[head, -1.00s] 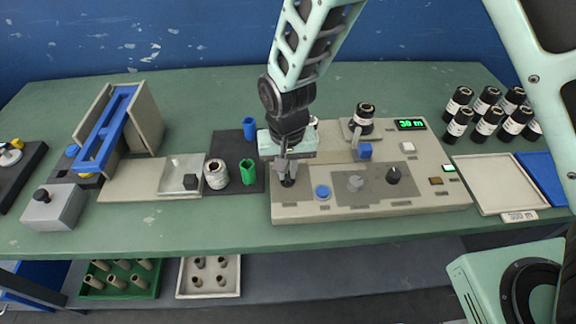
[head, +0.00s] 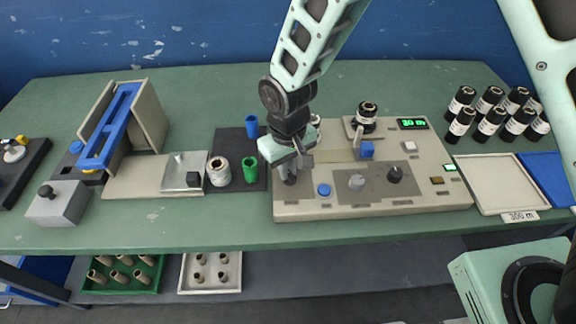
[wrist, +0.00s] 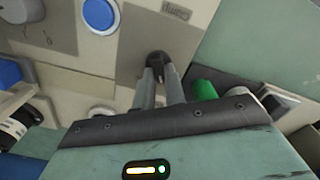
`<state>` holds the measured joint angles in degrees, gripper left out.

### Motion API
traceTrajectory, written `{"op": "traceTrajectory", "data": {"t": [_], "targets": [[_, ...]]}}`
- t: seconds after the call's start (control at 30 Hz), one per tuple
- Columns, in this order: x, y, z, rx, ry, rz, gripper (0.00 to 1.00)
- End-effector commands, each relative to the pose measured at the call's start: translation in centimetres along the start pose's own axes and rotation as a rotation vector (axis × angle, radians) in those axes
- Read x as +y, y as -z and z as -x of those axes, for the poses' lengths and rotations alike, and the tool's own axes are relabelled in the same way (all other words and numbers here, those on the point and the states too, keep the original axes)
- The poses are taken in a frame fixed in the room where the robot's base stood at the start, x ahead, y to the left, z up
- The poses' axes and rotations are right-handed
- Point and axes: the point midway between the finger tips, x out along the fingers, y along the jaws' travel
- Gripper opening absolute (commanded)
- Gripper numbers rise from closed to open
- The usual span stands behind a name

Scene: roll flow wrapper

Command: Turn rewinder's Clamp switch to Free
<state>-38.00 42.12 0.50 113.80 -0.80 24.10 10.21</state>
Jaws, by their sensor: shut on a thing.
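The rewinder (head: 440,180) is a beige panel unit on the green table in the head view. Its Clamp switch (wrist: 157,58) is a black knob on a grey patch near the panel's left end. The Clamp label (wrist: 176,11) shows beside it in the wrist view. My gripper (head: 289,178) reaches down to the switch, and in the wrist view its two fingers (wrist: 159,76) are shut on the black knob. The fingers largely hide the knob in the head view, and I cannot read which position it points to.
A blue button (head: 324,190), a grey knob (head: 356,182) and another black knob (head: 395,174) stand to the right on the panel. A green cup (head: 249,170) is close on the left. A roll (head: 366,112) stands behind, near the green display (head: 412,123).

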Motion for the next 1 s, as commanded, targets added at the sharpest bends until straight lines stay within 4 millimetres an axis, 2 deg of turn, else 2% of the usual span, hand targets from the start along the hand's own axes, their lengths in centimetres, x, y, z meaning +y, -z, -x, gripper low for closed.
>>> {"op": "traceTrajectory", "data": {"t": [0.27,0.3,0.37,0.4,0.77,0.87,1.0], "targets": [[0.0,0.1,0.1,0.001,0.0,0.001,0.0],[0.0,0.1,0.1,0.002,0.0,0.001,0.14],[0.0,0.1,0.1,0.001,0.0,0.001,0.31],[0.0,0.1,0.1,0.001,0.0,0.001,0.34],[0.0,0.1,0.6,0.003,0.0,0.0,0.34],[0.0,0.1,1.9,0.005,0.001,0.0,0.34],[0.0,0.2,4.9,0.007,0.001,0.0,0.34]]}}
